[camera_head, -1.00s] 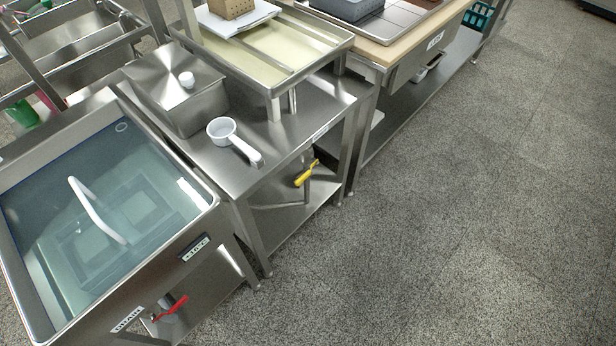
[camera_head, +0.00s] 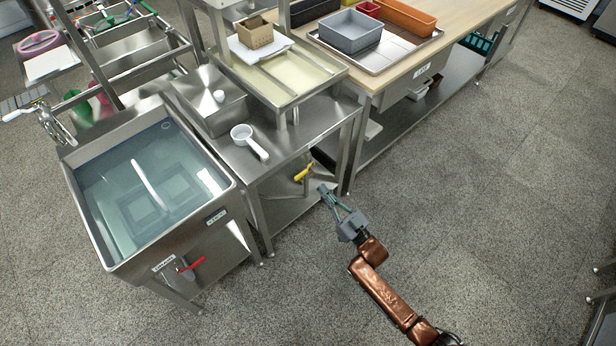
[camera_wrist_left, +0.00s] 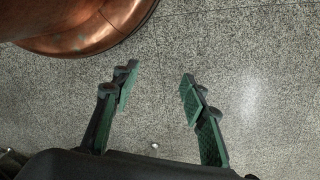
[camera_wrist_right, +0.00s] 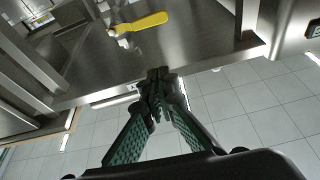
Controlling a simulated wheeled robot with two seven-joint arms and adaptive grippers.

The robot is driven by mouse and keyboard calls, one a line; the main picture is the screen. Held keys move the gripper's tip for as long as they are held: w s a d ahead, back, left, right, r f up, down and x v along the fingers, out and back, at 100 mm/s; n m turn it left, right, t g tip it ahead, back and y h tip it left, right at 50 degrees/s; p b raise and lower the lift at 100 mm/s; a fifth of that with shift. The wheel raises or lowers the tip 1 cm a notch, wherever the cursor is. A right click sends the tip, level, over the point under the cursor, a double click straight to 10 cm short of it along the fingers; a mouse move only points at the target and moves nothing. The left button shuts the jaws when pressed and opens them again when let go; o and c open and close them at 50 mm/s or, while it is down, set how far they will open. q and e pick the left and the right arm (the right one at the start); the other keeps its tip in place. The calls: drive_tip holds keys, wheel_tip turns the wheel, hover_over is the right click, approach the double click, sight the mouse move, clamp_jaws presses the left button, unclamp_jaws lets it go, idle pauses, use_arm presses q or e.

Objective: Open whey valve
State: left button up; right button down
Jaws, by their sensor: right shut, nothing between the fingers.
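The whey valve shows as a yellow lever handle (camera_head: 303,172) below the steel table with the draining tray. It also shows in the right wrist view (camera_wrist_right: 140,24), roughly level in that picture, above and a little left of the fingertips. My right gripper (camera_head: 325,190) is shut and empty, just right of and below the handle in the head view. Its closed fingertips (camera_wrist_right: 158,75) are apart from the handle. My left gripper (camera_wrist_left: 152,88) is open and empty over the floor, and is outside the head view.
A water-filled steel tank (camera_head: 222,205) with a red lever (camera_head: 190,264) stands at left. A white ladle (camera_head: 248,140) lies on the steel table (camera_head: 285,150). The table's legs and lower shelf (camera_head: 290,210) surround the yellow valve.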

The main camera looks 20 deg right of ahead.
sight(306, 171)
use_arm(q)
wheel_tip(306, 171, up, 4)
drive_tip(key=b, duration=0.2)
use_arm(e)
drive_tip(key=x, duration=0.4)
drive_tip(key=b+x, duration=0.1)
drive_tip(key=x, duration=0.4)
drive_tip(key=shift+w+a+f, duration=0.15)
drive_tip(key=shift+w+a, duration=0.05)
drive_tip(key=shift+w, duration=0.1)
use_arm(q)
drive_tip(key=w+d+f+t+h+b, duration=0.1)
drive_tip(key=w+d+f+t+b, duration=0.1)
drive_tip(key=w+d+f, duration=0.4)
drive_tip(key=shift+w+f+t+h+b, duration=0.3)
drive_tip(key=shift+w+f+t+h, duration=0.1)
drive_tip(key=shift+w+f+t, duration=0.35)
use_arm(e)
drive_tip(key=shift+a+f, duration=0.1)
drive_tip(key=shift+f, duration=1.6)
use_arm(q)
drive_tip(key=shift+s+f, duration=0.1)
use_arm(e)
drive_tip(key=shift+f, duration=0.1)
